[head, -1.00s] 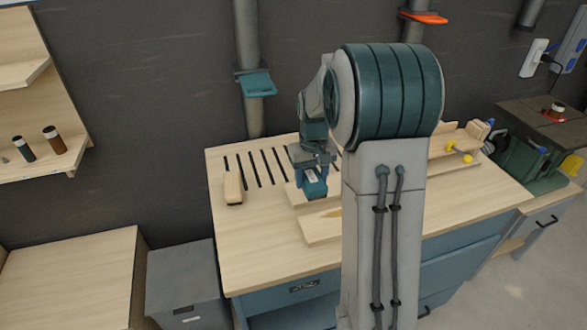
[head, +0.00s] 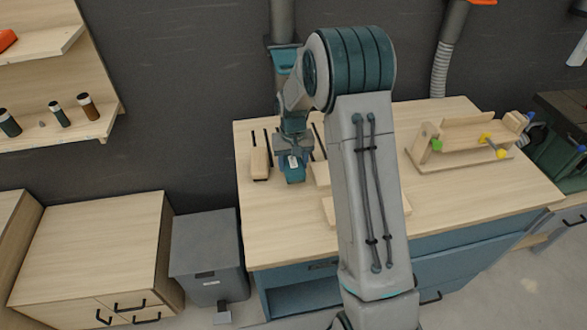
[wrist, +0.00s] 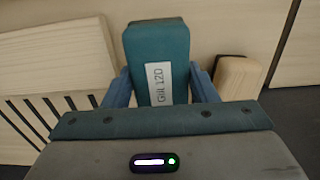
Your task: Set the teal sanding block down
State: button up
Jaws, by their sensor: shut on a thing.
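The teal sanding block (head: 293,174) is in my gripper (head: 292,157), over the workbench (head: 290,230). In the wrist view the block (wrist: 155,45) sits between the two blue fingers of the gripper (wrist: 160,88), with a white label reading "Grit 120" facing the camera. I cannot tell whether its underside touches the bench top. A pale wooden block with a dark base (head: 260,163) stands just left of it; it also shows in the wrist view (wrist: 238,75), at the right and apart from the finger.
Dark slots (head: 269,142) cut the bench top around the gripper. Pale wooden boards (head: 320,174) lie just right of the teal block. The bench's front left is clear.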

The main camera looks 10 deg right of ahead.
jog(key=shift+f+p, duration=0.5)
jog(key=shift+f, duration=1.35)
jog(key=shift+f, duration=0.25)
jog(key=o, duration=0.9)
jog(key=shift+r, duration=0.1)
jog(key=shift+o, duration=0.2)
jog(key=shift+r, duration=0.1)
